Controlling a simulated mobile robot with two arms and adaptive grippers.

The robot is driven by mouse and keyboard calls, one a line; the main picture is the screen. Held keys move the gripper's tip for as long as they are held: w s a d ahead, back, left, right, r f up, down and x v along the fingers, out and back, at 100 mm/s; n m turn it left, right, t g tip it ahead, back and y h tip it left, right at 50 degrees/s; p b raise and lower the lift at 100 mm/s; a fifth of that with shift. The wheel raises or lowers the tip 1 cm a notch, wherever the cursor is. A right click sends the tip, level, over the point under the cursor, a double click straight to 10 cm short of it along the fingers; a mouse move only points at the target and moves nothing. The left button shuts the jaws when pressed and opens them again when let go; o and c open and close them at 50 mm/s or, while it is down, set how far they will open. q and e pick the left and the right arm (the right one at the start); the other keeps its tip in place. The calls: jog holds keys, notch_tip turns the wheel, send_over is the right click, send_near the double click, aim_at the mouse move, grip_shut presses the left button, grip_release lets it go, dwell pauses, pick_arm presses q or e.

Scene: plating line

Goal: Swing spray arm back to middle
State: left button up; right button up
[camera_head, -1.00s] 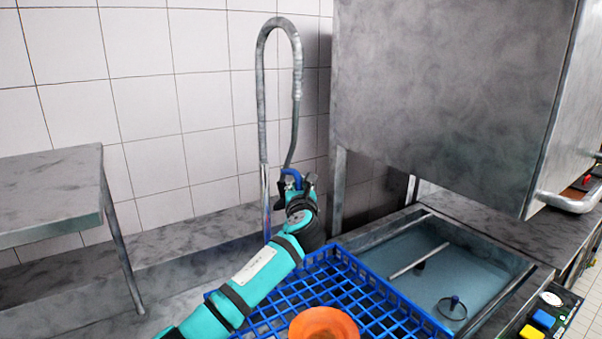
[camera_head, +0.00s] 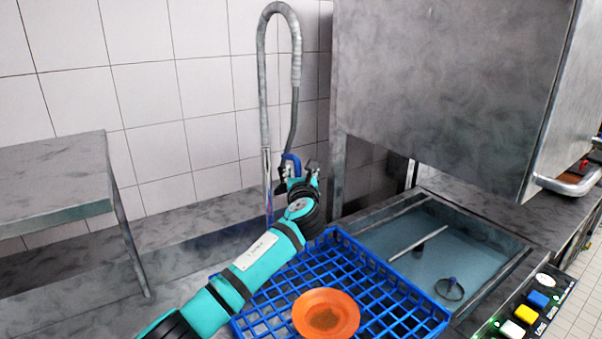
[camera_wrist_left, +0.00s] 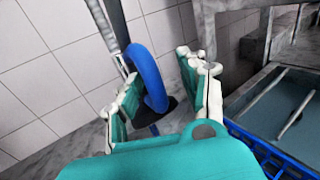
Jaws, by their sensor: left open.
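The spray arm (camera_head: 262,105) is a tall grey hose looped over at the top, standing against the tiled wall. Its blue spray handle (camera_head: 291,162) hangs at the hose's lower end, close to the upright pipe. My left gripper (camera_head: 298,178) is at the handle. In the left wrist view the blue handle (camera_wrist_left: 147,75) lies between the two spread fingers of the left gripper (camera_wrist_left: 165,95), with a gap showing on the right side. Whether the left finger touches it I cannot tell. My right gripper is not in view.
A blue rack (camera_head: 386,268) with an orange bowl (camera_head: 326,314) stands below my left arm. The dishwasher hood (camera_head: 440,80) is raised over a basin (camera_head: 437,249) with a spray bar at right. A grey shelf (camera_head: 50,175) stands at left. Control buttons (camera_head: 527,314) are lower right.

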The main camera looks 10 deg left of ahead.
pick_arm(q)
jog(key=shift+s+a, duration=0.15)
jog(key=shift+s, duration=0.05)
jog(key=v, duration=1.1)
jog(key=shift+s+d, duration=0.3)
